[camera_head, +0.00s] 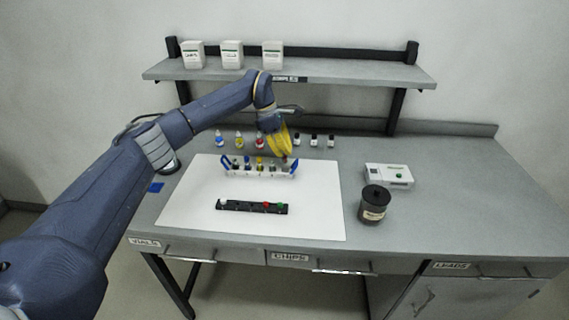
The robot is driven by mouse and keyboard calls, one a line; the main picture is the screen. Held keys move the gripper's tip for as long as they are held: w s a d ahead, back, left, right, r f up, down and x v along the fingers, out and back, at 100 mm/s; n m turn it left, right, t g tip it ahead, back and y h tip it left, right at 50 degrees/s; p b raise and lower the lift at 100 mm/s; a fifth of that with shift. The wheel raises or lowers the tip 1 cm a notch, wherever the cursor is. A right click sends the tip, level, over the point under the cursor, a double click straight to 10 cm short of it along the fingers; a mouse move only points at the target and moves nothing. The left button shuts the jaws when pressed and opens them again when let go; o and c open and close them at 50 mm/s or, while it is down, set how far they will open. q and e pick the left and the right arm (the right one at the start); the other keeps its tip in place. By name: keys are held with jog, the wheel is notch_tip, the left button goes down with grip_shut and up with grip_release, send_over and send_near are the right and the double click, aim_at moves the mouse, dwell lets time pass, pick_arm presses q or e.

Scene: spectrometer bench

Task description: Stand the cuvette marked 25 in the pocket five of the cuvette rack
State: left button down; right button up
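A long black rack (238,206) lies on the white mat and looks like the cuvette rack. A white item (222,204) sits at its left end, and a red (266,205) and a green one (281,205) at its right end. A rack with blue ends (294,167) stands behind it, holding several small items with coloured tops. The number 25 is not readable on anything. My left gripper (288,149) is above the right part of the blue-ended rack, pointing down. Its fingertips are too small and covered to tell whether they hold anything. My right gripper is not in view.
Several small bottles (239,140) stand in a row behind the racks. A dark jar (374,204) and a white device (389,176) stand right of the white mat (312,215). A shelf (340,74) with white boxes (231,54) overhangs the back. The mat's front is clear.

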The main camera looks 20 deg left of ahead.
aim_at(284, 162)
pick_arm(q)
jog(key=shift+f, duration=2.6)
jog(key=shift+f, duration=0.15)
jog(key=c, duration=1.6)
grip_release()
jog(key=v, duration=1.2)
